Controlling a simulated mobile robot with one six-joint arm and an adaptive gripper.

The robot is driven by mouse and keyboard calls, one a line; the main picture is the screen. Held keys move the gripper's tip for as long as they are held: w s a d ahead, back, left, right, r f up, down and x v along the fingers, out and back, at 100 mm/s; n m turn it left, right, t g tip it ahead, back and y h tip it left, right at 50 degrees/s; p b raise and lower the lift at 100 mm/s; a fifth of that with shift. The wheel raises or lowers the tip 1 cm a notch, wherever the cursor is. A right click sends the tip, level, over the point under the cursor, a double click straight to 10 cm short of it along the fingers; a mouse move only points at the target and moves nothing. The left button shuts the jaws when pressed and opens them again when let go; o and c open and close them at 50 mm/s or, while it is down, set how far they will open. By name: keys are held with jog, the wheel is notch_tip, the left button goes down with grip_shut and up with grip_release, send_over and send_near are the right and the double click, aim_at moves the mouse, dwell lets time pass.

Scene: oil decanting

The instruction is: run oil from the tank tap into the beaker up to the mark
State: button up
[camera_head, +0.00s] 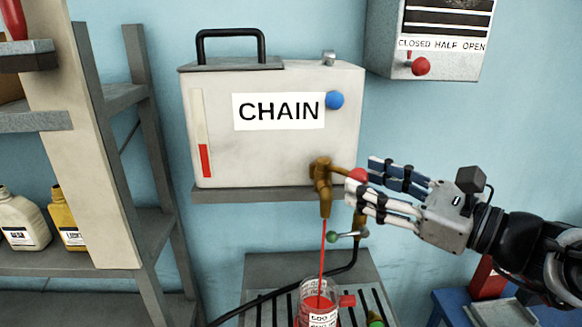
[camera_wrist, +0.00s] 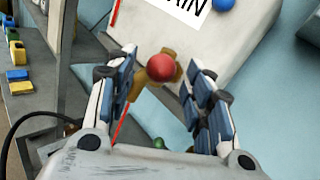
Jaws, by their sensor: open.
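The white tank (camera_head: 270,150) labelled CHAIN sits on a shelf, with a red level strip (camera_head: 205,160) low in its gauge. Its brass tap (camera_head: 321,188) points down, and a thin red oil stream (camera_head: 322,250) runs from it. The stream falls into the clear beaker (camera_head: 319,300), which holds red oil; the fill mark cannot be made out. My gripper (camera_head: 362,182) is open, its fingers either side of the tap's red knob (camera_head: 356,175). In the wrist view the red knob (camera_wrist: 160,68) lies between the parted fingers; contact cannot be told.
The beaker stands on a slatted grey stand (camera_head: 270,268). A green-knobbed lever (camera_head: 345,236) and black hose are below the tap. A grey box with a red lever (camera_head: 421,66) hangs upper right. Bottles (camera_head: 22,220) stand on shelves at left. A blue surface is lower right.

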aim_at(346, 171)
jog(key=shift+x, duration=1.4)
grip_shut()
